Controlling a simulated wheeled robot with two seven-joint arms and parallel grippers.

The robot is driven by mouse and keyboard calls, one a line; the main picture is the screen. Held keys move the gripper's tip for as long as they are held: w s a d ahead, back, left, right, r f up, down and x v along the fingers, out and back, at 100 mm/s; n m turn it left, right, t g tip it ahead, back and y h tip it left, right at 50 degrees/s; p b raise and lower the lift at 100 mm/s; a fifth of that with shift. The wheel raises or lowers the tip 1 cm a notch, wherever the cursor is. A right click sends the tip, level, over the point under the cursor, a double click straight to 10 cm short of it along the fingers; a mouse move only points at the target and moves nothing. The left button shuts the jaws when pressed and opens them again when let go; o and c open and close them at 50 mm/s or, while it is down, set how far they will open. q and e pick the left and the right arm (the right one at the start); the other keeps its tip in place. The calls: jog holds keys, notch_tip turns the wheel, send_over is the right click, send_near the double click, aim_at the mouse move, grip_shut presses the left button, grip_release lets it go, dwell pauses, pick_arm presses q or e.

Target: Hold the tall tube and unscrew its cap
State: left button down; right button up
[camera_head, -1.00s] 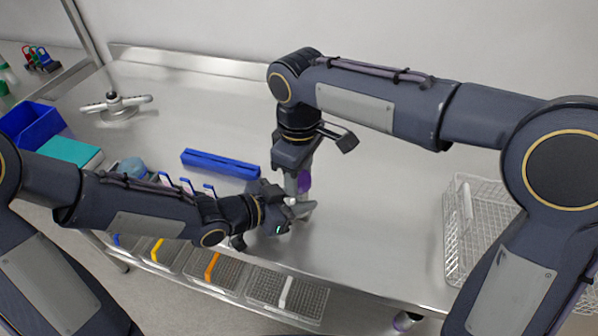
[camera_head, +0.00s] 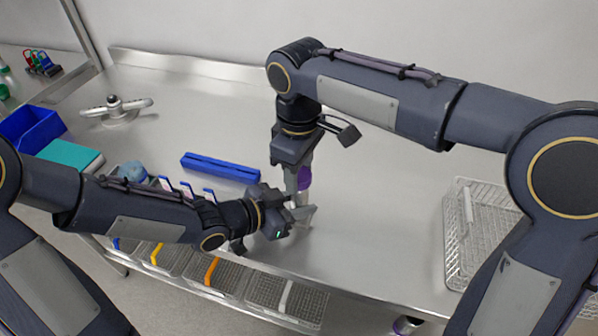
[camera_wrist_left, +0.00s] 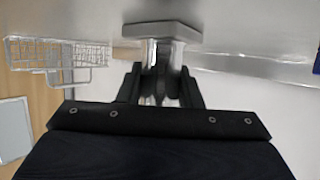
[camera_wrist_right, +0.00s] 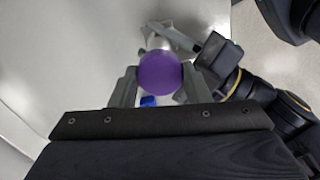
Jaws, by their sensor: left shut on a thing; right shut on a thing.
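The tall tube (camera_head: 303,199) stands near the front middle of the steel table, mostly hidden by my grippers. Its purple cap (camera_head: 305,178) shows just above my left gripper. My left gripper (camera_head: 297,208) is shut on the tube's body from the left. The tube also shows between its fingers in the left wrist view (camera_wrist_left: 160,90). My right gripper (camera_head: 301,185) points down from above and is shut on the cap, which fills the space between its fingers in the right wrist view (camera_wrist_right: 160,73). I cannot tell whether cap and tube are still joined.
A blue bar (camera_head: 220,166) lies behind my left arm. A wire basket (camera_head: 453,235) stands at the right. A teal box (camera_head: 70,154), a blue bin (camera_head: 30,126) and a grey-white three-armed fixture (camera_head: 117,109) are at the left. The table's middle back is clear.

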aim_at(299, 174)
jog(key=shift+r, duration=0.1)
jog(key=shift+r, duration=1.95)
pick_arm(q)
jog(key=c, duration=0.9)
grip_release()
jog(key=shift+c, duration=0.2)
